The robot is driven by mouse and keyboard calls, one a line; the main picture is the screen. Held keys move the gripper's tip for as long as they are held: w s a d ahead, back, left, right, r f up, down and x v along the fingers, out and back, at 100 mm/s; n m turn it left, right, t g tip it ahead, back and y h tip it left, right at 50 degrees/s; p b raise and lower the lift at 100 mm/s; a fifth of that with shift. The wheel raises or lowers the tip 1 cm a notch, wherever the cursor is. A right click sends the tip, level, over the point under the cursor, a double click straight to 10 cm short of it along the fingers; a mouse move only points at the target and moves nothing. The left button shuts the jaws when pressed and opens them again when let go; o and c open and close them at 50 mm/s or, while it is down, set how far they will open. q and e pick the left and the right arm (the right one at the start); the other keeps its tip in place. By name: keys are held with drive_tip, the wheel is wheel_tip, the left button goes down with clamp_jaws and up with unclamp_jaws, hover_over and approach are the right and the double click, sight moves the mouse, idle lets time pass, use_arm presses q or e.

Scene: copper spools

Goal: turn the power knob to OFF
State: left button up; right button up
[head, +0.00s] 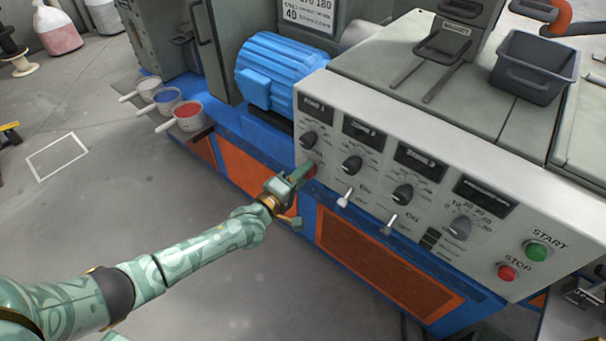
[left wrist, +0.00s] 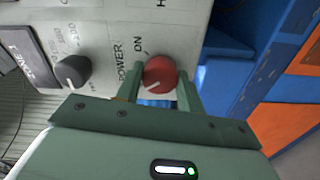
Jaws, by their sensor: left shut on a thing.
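The red power knob (left wrist: 160,73) is on the control panel between the two fingers of my left gripper (left wrist: 158,88). The gripper is shut on it. The words POWER and ON are printed beside the knob. No OFF label can be read; a finger covers part of the panel there. In the head view my left gripper (head: 303,174) reaches the panel's lower left corner, and a little of the red knob (head: 311,170) shows. My right gripper is not in view.
Black knobs with displays sit close by, such as one (head: 309,139) just above. Two toggle switches (head: 345,198) (head: 390,224) stick out to the right. A green START button (head: 537,250) and red STOP button (head: 508,272) are at far right.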

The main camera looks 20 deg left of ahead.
use_arm(q)
drive_tip(key=shift+f+n, duration=0.1)
drive_tip(key=shift+n, duration=0.7)
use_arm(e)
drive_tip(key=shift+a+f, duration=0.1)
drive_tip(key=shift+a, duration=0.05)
use_arm(q)
drive_tip(key=o, duration=1)
drive_tip(key=shift+s, duration=0.15)
drive_tip(key=p+v, duration=0.4)
drive_tip(key=v, duration=1.2)
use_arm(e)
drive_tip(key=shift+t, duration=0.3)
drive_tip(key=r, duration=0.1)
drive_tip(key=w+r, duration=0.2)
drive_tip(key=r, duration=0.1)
